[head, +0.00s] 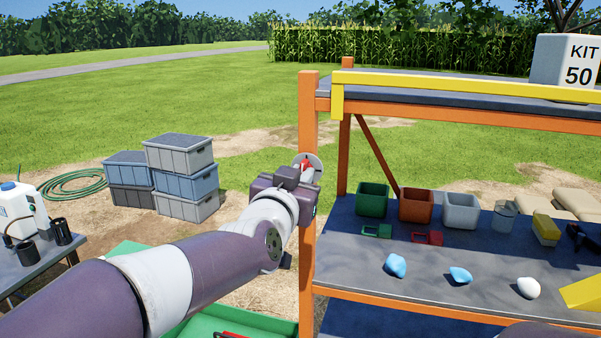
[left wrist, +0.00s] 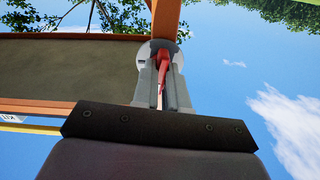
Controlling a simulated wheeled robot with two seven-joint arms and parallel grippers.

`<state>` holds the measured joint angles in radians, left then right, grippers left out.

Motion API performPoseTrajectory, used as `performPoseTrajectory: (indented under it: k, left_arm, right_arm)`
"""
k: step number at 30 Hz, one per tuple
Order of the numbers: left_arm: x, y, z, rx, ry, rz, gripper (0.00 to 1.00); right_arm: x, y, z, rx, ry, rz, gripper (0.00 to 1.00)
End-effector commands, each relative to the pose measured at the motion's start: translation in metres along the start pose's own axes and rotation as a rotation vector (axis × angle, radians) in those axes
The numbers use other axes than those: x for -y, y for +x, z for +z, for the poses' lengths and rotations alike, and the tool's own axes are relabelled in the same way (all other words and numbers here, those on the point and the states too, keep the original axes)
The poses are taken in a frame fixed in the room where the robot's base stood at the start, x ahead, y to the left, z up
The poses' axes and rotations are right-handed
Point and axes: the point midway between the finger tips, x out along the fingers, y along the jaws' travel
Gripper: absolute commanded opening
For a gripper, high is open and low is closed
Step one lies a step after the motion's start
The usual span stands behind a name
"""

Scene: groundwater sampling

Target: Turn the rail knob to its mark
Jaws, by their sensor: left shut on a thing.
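The rail knob is red and sits on a round grey plate (head: 315,162) on the orange shelf post (head: 308,110). My left gripper (head: 303,173) reaches up to the knob from the left and is shut on it. In the left wrist view the red knob (left wrist: 163,66) shows between the two grey fingers of the left gripper (left wrist: 162,85). The round plate (left wrist: 158,45) shows behind the fingertips. No mark on the plate can be made out clearly. My right gripper is not in view.
The orange shelf unit holds a green bin (head: 372,199), a red-brown bin (head: 416,205), a white bin (head: 460,211) and several small objects. Stacked grey and blue crates (head: 180,153) stand on the ground at left. A green tray (head: 250,322) lies below my left arm.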

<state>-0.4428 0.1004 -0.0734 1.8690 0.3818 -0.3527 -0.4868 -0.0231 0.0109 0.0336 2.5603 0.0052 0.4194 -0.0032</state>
Motion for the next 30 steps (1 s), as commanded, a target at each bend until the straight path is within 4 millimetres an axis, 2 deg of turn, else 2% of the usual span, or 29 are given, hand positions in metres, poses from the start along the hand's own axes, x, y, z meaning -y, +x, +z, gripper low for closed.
performPoseTrajectory:
  k: [1,6,12,15,18,23,24,26,27,30]
  left_arm:
    - [0.001,0.0,-0.008,0.009,0.089,0.002,0.0]
    - [0.001,0.0,-0.008,0.009,0.503,0.005,0.0]
    - [0.001,0.0,-0.007,0.006,1.111,0.006,0.0]
    - [0.0,0.0,-0.004,0.004,1.339,0.005,0.0]
    - [0.0,0.0,-0.001,0.002,1.439,0.005,0.0]
    - [0.0,0.0,0.0,0.002,1.45,0.004,0.0]
    - [0.0,0.0,0.0,0.002,1.449,0.004,0.19]
    - [0.0,0.0,0.0,0.002,1.448,0.004,0.39]
    - [0.0,0.0,0.0,0.002,1.448,0.004,0.43]
    - [0.0,0.0,0.0,0.002,1.447,0.004,0.43]
  right_arm:
    - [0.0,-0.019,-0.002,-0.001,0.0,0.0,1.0]
    - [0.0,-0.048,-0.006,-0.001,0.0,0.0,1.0]
    - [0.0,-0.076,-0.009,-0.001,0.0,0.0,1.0]
    - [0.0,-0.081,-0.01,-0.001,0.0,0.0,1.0]
    - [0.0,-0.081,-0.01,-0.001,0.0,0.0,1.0]
    - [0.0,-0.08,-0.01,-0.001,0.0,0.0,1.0]
    - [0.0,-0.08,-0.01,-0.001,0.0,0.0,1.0]
    - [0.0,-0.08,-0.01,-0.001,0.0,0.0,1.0]
    - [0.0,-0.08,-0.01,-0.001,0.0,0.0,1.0]
    - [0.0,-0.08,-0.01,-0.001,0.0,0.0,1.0]
